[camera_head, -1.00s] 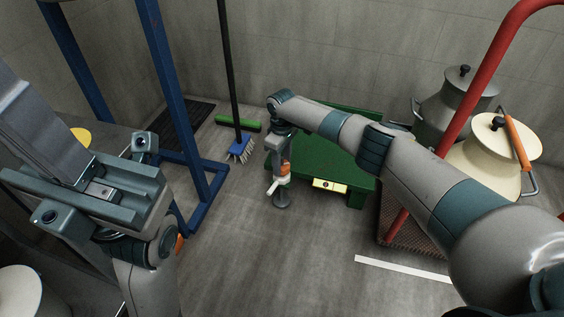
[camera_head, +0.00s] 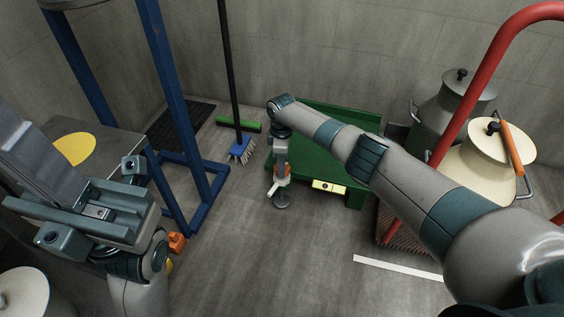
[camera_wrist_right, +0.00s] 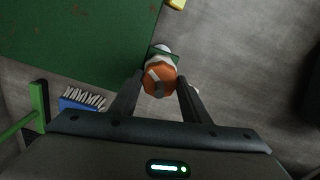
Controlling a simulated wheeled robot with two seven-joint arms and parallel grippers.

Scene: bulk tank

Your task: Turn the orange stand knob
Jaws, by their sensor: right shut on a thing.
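My right gripper (camera_wrist_right: 161,84) reaches down from above and is shut on the knob, one finger on each side. In the head view this gripper (camera_head: 281,162) partly hides the knob. My left gripper (camera_head: 92,213) is at the left, far from the stand; its jaw opening does not show clearly.
A green platform (camera_head: 315,160) stands right beside the stand, with a yellow label on its front. A blue frame (camera_head: 178,110) and a broom (camera_head: 241,150) are to the left. Milk cans and a red rail (camera_head: 470,95) are at right. Floor in front is clear.

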